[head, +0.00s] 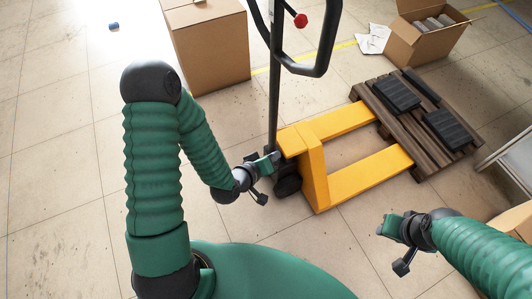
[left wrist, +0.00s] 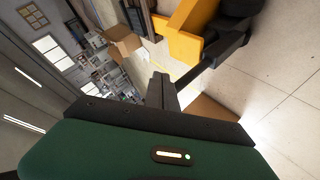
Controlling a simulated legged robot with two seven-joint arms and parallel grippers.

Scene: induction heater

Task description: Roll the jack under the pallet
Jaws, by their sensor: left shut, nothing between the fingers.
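The yellow pallet jack (head: 318,172) stands on the tiled floor in the head view, with its black handle (head: 275,75) upright. Its forks reach toward the brown wooden pallet (head: 428,135), and the fork ends meet or pass the pallet's near edge; how far they go under is hidden. My left gripper (head: 270,166) is shut and empty beside the base of the handle; I cannot tell if it touches the jack. In the left wrist view my gripper (left wrist: 160,90) is seen close to the jack's yellow body (left wrist: 182,35). My right gripper (head: 393,241) is apart from the jack, over the floor.
Black slabs (head: 397,94) lie on the pallet. A closed cardboard box (head: 208,50) stands behind the jack at left. An open box (head: 425,40) stands behind the pallet. A light-coloured frame (head: 508,155) is at the right edge. The floor at left is mostly clear.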

